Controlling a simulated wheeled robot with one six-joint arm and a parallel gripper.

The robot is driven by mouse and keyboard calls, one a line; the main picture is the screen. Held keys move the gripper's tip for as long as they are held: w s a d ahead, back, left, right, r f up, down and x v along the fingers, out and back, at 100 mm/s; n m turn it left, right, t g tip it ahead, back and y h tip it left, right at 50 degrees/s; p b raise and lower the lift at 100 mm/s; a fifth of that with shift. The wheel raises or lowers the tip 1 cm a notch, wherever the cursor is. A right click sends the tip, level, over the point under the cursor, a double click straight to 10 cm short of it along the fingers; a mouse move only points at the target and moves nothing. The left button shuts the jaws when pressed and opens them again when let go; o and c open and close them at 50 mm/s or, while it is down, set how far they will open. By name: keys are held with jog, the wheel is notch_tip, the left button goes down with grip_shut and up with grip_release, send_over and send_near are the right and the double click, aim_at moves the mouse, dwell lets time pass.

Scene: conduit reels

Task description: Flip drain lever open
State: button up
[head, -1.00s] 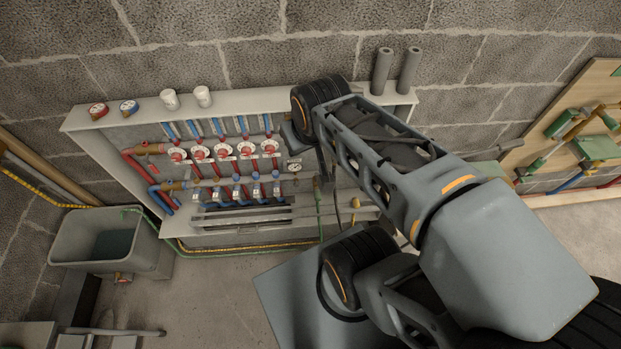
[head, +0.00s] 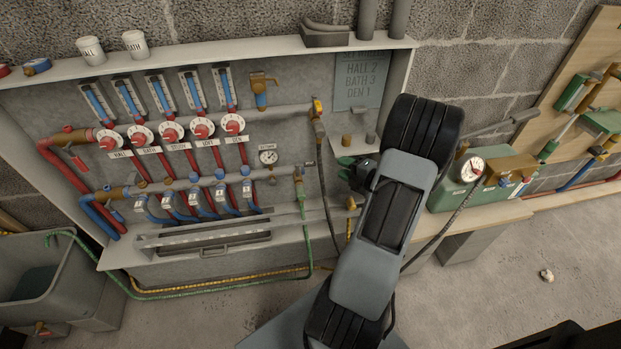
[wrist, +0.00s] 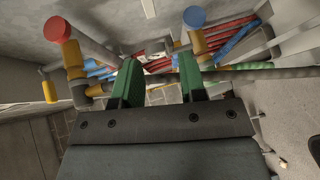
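My gripper (head: 352,168) is at the right part of the manifold cabinet (head: 385,80), right of the pressure gauge (head: 268,157). In the wrist view its two green fingers (wrist: 160,78) are apart with nothing between them. A brass valve (head: 299,178) with a green hose ends the lower manifold, left of my gripper. Another brass valve (head: 318,118) with a dark hose ends the upper manifold. The wrist view shows a red-capped fitting (wrist: 58,30) at left and a blue-capped fitting (wrist: 194,17) just beyond the right finger. I cannot tell which part is the drain lever.
A grey tub (head: 40,285) stands on the floor at left. A green pump box (head: 440,196) with a gauge sits on the bench at right. Green and yellow hoses run below the cabinet. A dark hose (wrist: 250,72) passes close beyond the fingers in the wrist view.

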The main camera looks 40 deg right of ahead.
aim_at(314, 166)
notch_tip(314, 166, down, 3)
jog(key=s+a+n+t+y+b, duration=0.1)
jog(key=s+a+n+y+b, duration=0.1)
jog(key=s+y, duration=0.1)
jog(key=x, duration=0.9)
jog(key=r+x, duration=0.1)
jog(key=x, duration=0.3)
jog(key=shift+w+d, duration=0.2)
jog(key=shift+w, duration=0.05)
grip_shut()
